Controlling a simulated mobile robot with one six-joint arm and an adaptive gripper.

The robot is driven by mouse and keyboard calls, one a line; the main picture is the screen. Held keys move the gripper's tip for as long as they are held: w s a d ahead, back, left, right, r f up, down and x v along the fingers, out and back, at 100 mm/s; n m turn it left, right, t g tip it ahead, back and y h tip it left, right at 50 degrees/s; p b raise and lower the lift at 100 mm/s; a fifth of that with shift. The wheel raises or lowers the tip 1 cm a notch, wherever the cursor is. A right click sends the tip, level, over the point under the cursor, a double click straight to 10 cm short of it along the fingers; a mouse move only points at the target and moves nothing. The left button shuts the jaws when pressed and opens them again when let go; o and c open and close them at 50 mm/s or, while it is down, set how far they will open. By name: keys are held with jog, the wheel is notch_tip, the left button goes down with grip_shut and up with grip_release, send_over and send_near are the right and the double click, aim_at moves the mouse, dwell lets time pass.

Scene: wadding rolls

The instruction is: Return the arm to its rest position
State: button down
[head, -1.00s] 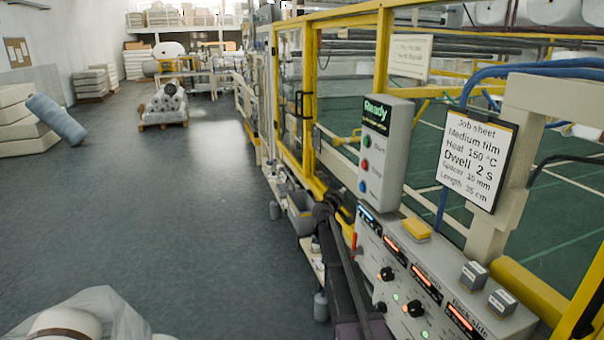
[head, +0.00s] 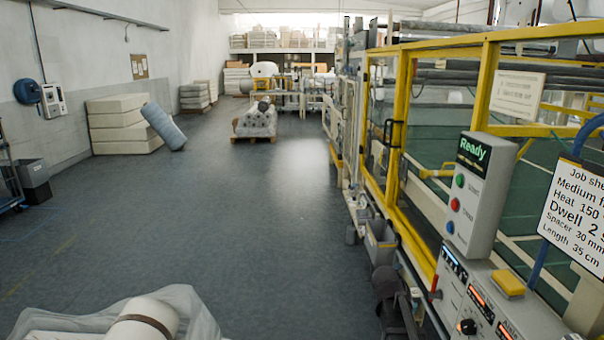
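A dark jointed shape, which looks like part of my arm, stands at the lower right of the head view, beside the control console (head: 478,300). My gripper (head: 388,285) seems to be the dark end at its top, in front of the machine's side. It is small and dark, so its fingers cannot be made out, nor whether it holds anything. The rest of the arm is cut off by the lower edge.
A control box (head: 480,195) reading "Ready" and a job sheet (head: 578,215) stand at right, by a yellow guard frame (head: 400,130). A wrapped roll (head: 140,322) is near, lower left. A pallet of rolls (head: 256,122) stands farther back. The middle floor is clear.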

jog(key=s+a+f+n+g+y, duration=0.1)
jog(key=s+a+g+y, duration=0.1)
jog(key=s+a, duration=0.5)
jog(key=s+a+f+n+g+y+p, duration=0.1)
jog(key=s+a+g+y, duration=0.1)
jog(key=s+a+y, duration=0.2)
jog(key=s+a, duration=0.3)
jog(key=s, duration=0.4)
jog(key=shift+a+f, duration=0.25)
jog(key=shift+f, duration=0.1)
